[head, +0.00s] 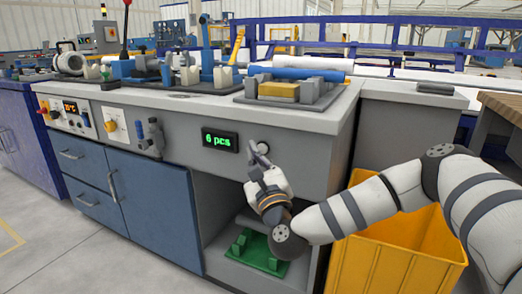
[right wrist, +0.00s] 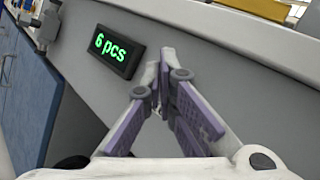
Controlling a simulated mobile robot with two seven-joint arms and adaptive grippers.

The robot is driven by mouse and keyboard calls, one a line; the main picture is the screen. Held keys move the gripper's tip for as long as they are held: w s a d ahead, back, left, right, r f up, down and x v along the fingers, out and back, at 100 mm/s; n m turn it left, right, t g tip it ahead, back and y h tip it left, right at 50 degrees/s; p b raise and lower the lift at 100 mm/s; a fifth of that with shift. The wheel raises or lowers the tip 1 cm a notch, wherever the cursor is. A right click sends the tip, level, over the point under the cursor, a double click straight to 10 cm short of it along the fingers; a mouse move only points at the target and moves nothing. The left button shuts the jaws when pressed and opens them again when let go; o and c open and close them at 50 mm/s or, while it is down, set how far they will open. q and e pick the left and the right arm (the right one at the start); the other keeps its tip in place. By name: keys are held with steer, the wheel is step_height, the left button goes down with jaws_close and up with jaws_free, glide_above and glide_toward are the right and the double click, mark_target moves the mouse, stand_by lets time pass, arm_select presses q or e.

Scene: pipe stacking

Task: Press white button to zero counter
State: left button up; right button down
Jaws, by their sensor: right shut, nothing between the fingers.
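The counter display (head: 220,140) on the grey front panel of the workbench reads "6 pcs" in green. It also shows in the right wrist view (right wrist: 112,50), left of the fingers. A small pale round part, seemingly the white button (head: 264,147), shows on the panel just right of the display. My right gripper (head: 257,155) is shut and empty, with its fingertips close to the panel beside this part. I cannot tell whether they touch it. In the right wrist view the fingers (right wrist: 160,75) meet at the tips, and no button is visible there. My left gripper is not in view.
A yellow bin (head: 395,250) stands under my right arm. An open shelf below the panel holds a green part (head: 262,252). A blue pipe (head: 297,73) lies in a fixture on the benchtop. Knobs and a red button sit on the panel's left side.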

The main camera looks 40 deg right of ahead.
steer(key=shift+d, duration=0.1)
stand_by(0.3)
steer(key=shift+w+d, duration=0.15)
steer(key=shift+d, duration=0.15)
steer(key=shift+w+d, duration=0.2)
steer(key=shift+d, duration=0.2)
stand_by(0.8)
steer(key=shift+s+a, duration=0.35)
steer(key=shift+a, duration=0.45)
steer(key=a, duration=0.1)
steer(key=s+a, duration=0.1)
steer(key=a, duration=0.1)
steer(key=s+a, duration=0.1)
steer(key=shift+a+p, duration=0.3)
stand_by(0.5)
